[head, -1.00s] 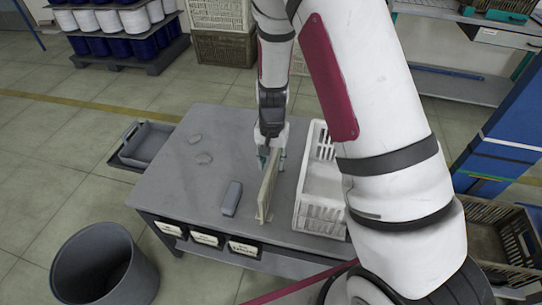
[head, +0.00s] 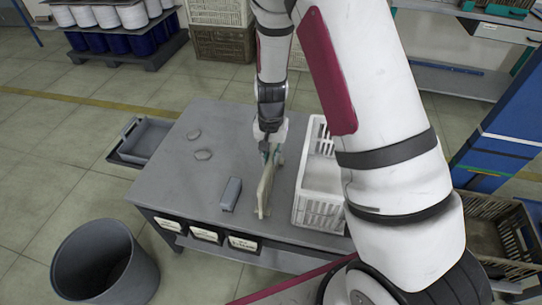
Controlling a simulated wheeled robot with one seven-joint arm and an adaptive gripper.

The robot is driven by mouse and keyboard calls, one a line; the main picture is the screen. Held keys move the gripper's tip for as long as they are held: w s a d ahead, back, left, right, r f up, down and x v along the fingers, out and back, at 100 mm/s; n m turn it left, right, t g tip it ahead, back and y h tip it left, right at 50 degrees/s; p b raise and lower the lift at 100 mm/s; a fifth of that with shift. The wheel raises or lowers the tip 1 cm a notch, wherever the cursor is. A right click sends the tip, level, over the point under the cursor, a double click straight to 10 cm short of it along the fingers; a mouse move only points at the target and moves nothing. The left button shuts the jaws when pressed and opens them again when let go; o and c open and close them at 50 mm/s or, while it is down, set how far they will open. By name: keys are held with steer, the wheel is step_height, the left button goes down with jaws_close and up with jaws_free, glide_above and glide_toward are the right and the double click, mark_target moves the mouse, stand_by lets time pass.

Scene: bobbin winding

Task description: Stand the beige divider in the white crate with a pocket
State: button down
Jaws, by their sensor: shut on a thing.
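The beige divider (head: 265,190) is a thin upright panel over the grey table, just left of the white crate. My gripper (head: 271,152) is shut on the divider at its far upper part. The divider's lower edge is at or close to the table top; I cannot tell whether it touches. The white crate (head: 318,211) stands on the table at the right, with slotted walls and an open top. My arm hides its right side and much of its inside, so its pockets cannot be made out.
A grey box (head: 231,194) lies left of the divider on the table (head: 170,185). Two flat grey pieces (head: 203,155) lie farther back left. A grey tray (head: 146,142) sits beyond the left edge, and a dark bin (head: 100,265) stands front left. The table's left part is mostly clear.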

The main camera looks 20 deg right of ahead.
step_height(320, 180, up, 7)
steer(key=p, duration=0.4)
steer(key=shift+r+p, duration=0.2)
steer(key=shift+p, duration=0.1)
steer(key=shift+f, duration=0.1)
